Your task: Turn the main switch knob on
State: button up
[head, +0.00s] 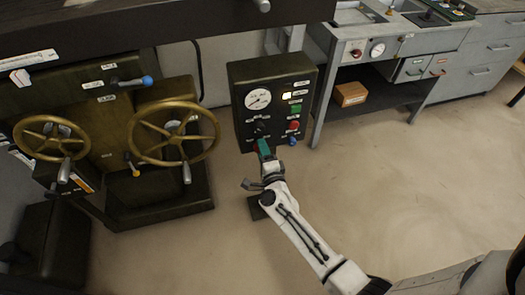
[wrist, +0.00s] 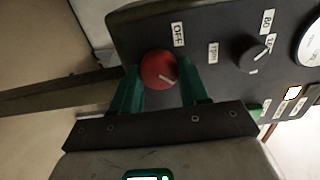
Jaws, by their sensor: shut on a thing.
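The main switch knob is a round red knob (wrist: 157,68) with a white pointer line, on the dark control panel (head: 238,103). In the wrist view its line slants to the lower right, while a label reading OFF (wrist: 178,33) sits above and to the right of the knob. My gripper (wrist: 160,76) has its two green fingers on either side of the knob, shut on it. In the head view my gripper (head: 264,147) is at the panel's lower left and largely hides the knob.
The panel also carries a black knob (wrist: 252,57), a gauge (head: 258,99), a green button (head: 296,108) and a red button (head: 294,125). A machine with brass handwheels (head: 174,133) stands left. A grey bench (head: 385,48) stands right. Open floor lies in front.

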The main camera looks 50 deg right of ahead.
jog(key=shift+f, duration=0.1)
jog(key=o, duration=1)
jog(key=v, duration=1)
jog(key=shift+s+a+p, duration=0.25)
jog(key=shift+s+p, duration=0.05)
jog(key=shift+s, duration=0.05)
